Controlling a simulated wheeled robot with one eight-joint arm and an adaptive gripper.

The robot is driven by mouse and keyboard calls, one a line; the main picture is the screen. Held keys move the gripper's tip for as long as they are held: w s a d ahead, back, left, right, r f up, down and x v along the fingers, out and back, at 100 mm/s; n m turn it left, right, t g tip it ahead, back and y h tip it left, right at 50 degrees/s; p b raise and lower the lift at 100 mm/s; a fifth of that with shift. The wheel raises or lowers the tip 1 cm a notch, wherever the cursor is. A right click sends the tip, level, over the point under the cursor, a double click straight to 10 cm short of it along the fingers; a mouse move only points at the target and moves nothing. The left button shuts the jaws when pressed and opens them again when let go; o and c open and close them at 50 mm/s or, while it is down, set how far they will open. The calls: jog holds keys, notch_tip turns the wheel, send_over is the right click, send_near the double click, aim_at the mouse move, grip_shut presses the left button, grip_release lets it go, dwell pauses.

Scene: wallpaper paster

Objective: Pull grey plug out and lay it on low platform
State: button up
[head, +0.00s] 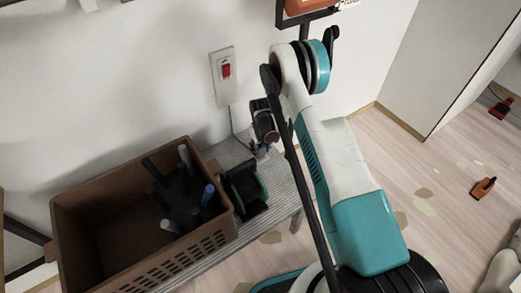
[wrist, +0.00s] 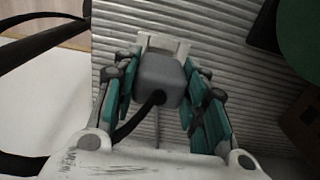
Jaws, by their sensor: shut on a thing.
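The grey plug (wrist: 158,78) is a rounded grey block with a black cord at its near end, in the middle of the wrist view. My gripper (wrist: 160,88) has its teal-padded fingers shut on the plug's two sides. A pale part shows at the plug's far end. The low platform (wrist: 215,40) is ribbed grey metal and lies behind the plug in the wrist view. In the head view my gripper (head: 264,150) is low at the back of the platform (head: 282,190), close to the wall. I cannot tell whether the plug touches the platform.
A brown crate (head: 85,215) with several tools stands on the platform's left part. A dark green-and-black item (head: 244,190) sits beside it, left of my gripper. A wall plate with a red switch (head: 226,70) is above.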

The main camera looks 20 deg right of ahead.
aim_at(261, 147)
jog(key=shift+r, duration=0.35)
jog(key=shift+r, duration=0.1)
jog(key=shift+r+p, duration=0.65)
jog(key=shift+r, duration=1.2)
jog(key=shift+r, duration=0.25)
jog(key=s+r+m, duration=0.1)
jog(key=s+r, duration=0.7)
jog(key=r, duration=0.4)
jog(key=s+r+m, duration=0.2)
jog(key=s+r, duration=0.6)
jog(key=r, duration=0.4)
jog(key=shift+m, duration=0.3)
jog(key=shift+w+f, duration=0.1)
